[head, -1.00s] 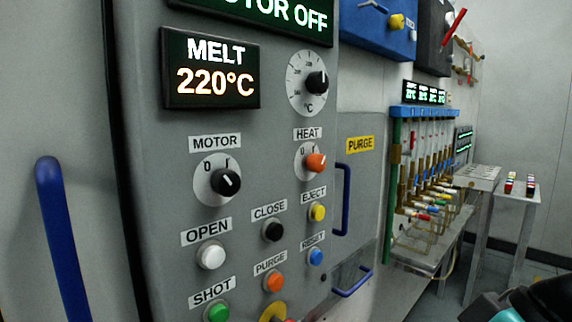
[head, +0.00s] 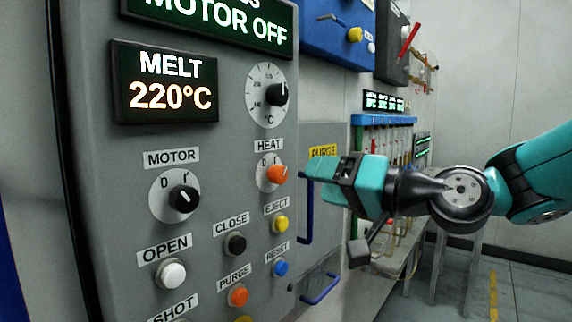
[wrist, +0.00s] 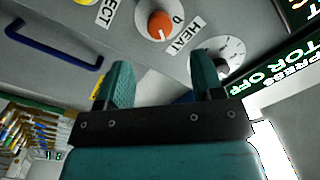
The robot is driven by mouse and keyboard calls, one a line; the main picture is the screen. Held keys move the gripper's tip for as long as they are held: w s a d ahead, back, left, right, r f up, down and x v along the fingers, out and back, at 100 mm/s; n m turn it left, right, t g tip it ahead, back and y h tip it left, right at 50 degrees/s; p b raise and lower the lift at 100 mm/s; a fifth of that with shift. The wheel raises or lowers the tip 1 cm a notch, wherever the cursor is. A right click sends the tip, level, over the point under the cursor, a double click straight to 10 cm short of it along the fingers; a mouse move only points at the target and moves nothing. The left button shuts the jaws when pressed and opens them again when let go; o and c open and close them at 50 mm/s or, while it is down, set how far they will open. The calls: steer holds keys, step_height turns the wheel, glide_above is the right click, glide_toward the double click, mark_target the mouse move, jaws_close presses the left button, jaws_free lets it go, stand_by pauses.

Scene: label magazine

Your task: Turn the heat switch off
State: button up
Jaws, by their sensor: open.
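The heat switch (head: 277,174) is an orange knob on a white round dial under the HEAT label, on the grey control panel. Its pointer mark is too small to read surely. In the wrist view the orange knob (wrist: 161,25) is just beyond the fingertips, a little above the gap between them. My gripper (head: 312,178) is to the right of the knob in the head view, with its fingers toward the panel. In the wrist view my gripper (wrist: 163,75) has its two teal fingers spread apart with nothing between them. The gripper looks apart from the knob.
The black motor knob (head: 184,198) is left of the heat switch, and a black temperature knob (head: 277,94) is above it. The yellow eject button (head: 281,224) is below. A blue handle (head: 306,225) stands close under my gripper. The MELT display (head: 165,82) reads 220°C.

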mark_target(283, 175)
steer(key=p+x, duration=0.2)
steer(key=x, duration=0.6)
steer(key=shift+a, duration=0.1)
steer(key=shift+c, duration=0.4)
steer(key=c, duration=0.8)
steer(key=shift+c, duration=0.2)
